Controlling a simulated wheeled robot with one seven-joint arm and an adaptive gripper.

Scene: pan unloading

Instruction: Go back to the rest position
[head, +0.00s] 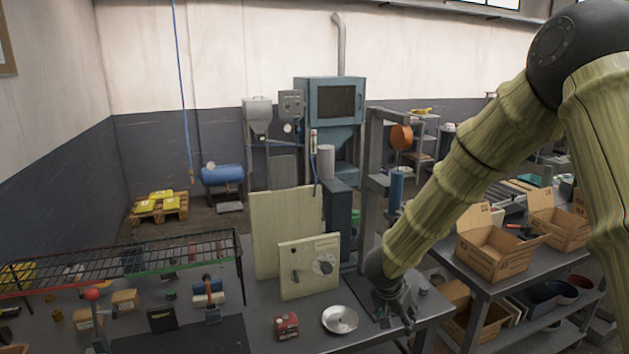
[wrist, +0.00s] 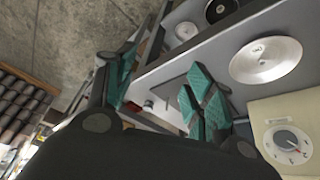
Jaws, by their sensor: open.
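My gripper (head: 400,312) hangs low over the right end of the grey workbench (head: 262,322), to the right of a shiny round metal pan (head: 340,319). In the wrist view the two teal-padded fingers of my gripper (wrist: 160,92) stand apart with nothing between them. The pan (wrist: 267,60) also shows there, lying flat on the bench beside the cream box with a dial (wrist: 287,143). The gripper does not touch the pan.
The cream dial box (head: 309,266) and a taller cream panel (head: 286,228) stand behind the pan. A red item (head: 287,326) is left of it. A wire rack (head: 120,262) is at left. Cardboard boxes (head: 493,254) sit on a right-hand table. A grey post (head: 370,190) rises behind the gripper.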

